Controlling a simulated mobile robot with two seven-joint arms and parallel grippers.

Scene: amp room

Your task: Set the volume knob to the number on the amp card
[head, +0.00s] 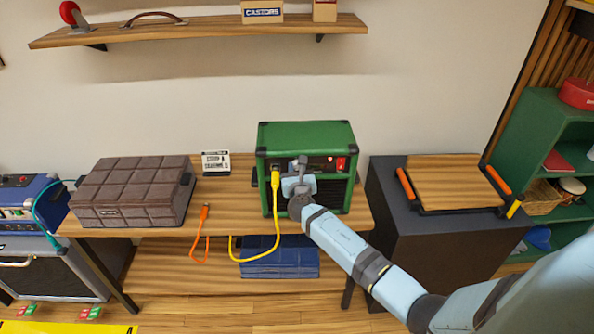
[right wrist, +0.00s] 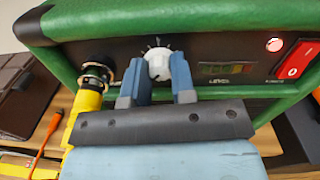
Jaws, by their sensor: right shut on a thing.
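The green amp (head: 305,135) stands on the wooden bench. Its white volume knob (right wrist: 157,62) sits on the black front panel in the right wrist view, with tick marks above it. My right gripper (head: 300,166) is at the amp's front, and its two fingers (right wrist: 160,80) are closed around the knob. The knob's lower part is hidden by the fingers, and its exact setting is too small to read. The amp card (head: 216,162) stands on the bench left of the amp; its writing is too small to read. My left gripper is not in view.
A yellow cable (head: 276,200) is plugged in just left of the knob. A red switch (right wrist: 297,60) and a lit lamp (right wrist: 274,44) are to its right. A brown quilted box (head: 130,190) stands at the left, and a dark cabinet (head: 400,235) at the right.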

